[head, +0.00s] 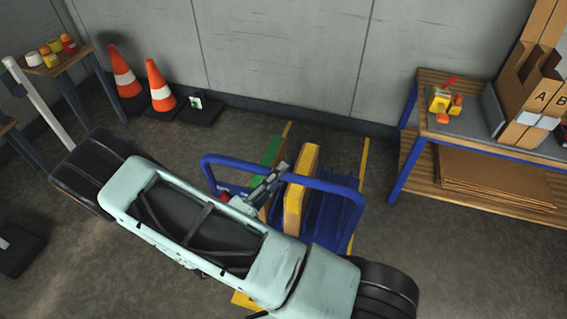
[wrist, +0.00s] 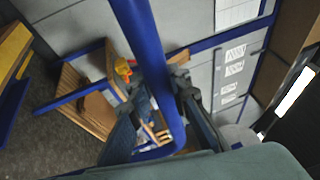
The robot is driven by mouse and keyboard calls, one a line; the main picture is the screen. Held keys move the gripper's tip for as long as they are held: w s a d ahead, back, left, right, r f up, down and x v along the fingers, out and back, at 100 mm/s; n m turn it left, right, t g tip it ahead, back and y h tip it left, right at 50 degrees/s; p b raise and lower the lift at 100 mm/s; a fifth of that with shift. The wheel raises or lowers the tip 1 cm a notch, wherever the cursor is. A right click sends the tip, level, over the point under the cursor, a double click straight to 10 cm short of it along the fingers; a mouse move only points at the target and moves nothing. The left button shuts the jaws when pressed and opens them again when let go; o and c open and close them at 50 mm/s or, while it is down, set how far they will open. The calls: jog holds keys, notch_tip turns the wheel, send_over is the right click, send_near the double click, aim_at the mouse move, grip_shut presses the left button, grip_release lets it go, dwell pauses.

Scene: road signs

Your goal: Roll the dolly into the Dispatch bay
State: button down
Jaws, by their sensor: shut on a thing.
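The blue dolly (head: 325,222) stands on the floor at the middle of the head view, with its tubular push handle (head: 325,182) on the near side. My gripper (head: 268,186) is shut on the handle; in the wrist view the two fingers (wrist: 162,92) sit on either side of the blue tube (wrist: 140,35). Yellow floor lines (head: 362,165) run to the wall on both sides of the dolly's far end. My arm hides much of the dolly's near left part. No Dispatch lettering is readable.
A blue-legged bench (head: 404,165) with cartons is at the right. A table with jars (head: 60,62) is at the far left. Floor right of the dolly is clear.

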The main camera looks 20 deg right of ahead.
jog(key=shift+s+a, duration=0.55)
jog(key=shift+s, duration=0.25)
jog(key=shift+s+a, duration=0.5)
jog(key=shift+s, duration=0.25)
jog(key=c, duration=1.8)
grip_release()
jog(key=shift+o, duration=0.2)
jog(key=v, duration=1.2)
jog(key=shift+r, duration=0.1)
